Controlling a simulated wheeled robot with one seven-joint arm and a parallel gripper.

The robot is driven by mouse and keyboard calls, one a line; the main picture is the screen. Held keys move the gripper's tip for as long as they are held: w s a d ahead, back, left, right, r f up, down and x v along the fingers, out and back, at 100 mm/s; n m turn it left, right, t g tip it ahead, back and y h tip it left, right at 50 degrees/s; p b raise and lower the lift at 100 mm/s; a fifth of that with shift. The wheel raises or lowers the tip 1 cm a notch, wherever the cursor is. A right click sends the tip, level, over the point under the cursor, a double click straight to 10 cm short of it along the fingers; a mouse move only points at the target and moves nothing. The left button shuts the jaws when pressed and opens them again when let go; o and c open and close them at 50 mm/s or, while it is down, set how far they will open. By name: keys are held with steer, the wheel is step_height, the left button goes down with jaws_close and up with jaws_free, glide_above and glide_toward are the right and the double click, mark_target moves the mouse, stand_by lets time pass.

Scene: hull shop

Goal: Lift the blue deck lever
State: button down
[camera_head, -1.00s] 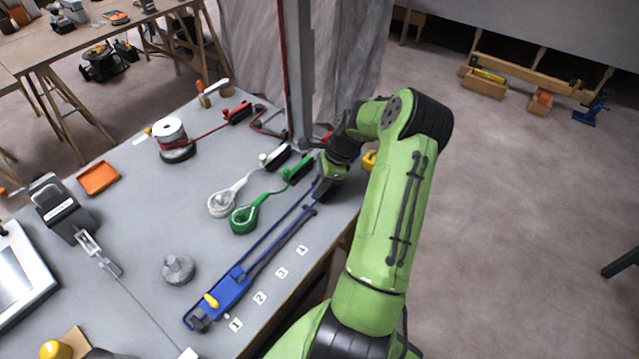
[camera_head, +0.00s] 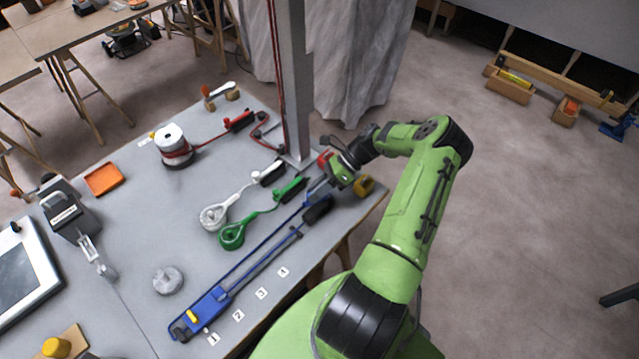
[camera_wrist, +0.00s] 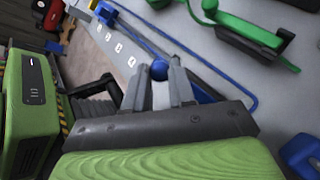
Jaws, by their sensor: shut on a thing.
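The blue deck lever lies along the right edge of the grey bench in the head view. It has a blue body with a yellow piece (camera_head: 213,305), long blue rods and a black-ended part (camera_head: 317,209) close to my gripper. My gripper (camera_head: 316,189) is just above that black end. In the wrist view, my gripper's two fingers (camera_wrist: 160,88) are closed around a blue ball-shaped knob (camera_wrist: 159,70). More blue shows behind the fingers. Much of the lever's near end is hidden by the gripper.
A metal post (camera_head: 295,90) rises behind my gripper. A yellow object (camera_head: 364,186) is at the bench's right edge. Number labels run beside the blue lever.

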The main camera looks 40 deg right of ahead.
steer(key=shift+d+r, duration=0.35)
steer(key=shift+d, duration=0.15)
steer(key=shift+w+d+r, duration=0.1)
steer(key=shift+d+r, duration=0.05)
steer(key=shift+d, duration=0.9)
steer(key=shift+d+f+b, duration=0.15)
steer(key=shift+d+b, duration=0.2)
steer(key=shift+d, duration=0.55)
steer(key=shift+d+f+b, duration=0.1)
steer(key=shift+d+b, duration=0.2)
steer(key=shift+d, duration=0.6)
steer(key=c, duration=1.2)
jaws_free()
steer(key=shift+o, duration=1.3)
steer(key=shift+w+d, duration=0.2)
steer(key=shift+w, duration=0.05)
steer(key=shift+s+a+r, duration=0.1)
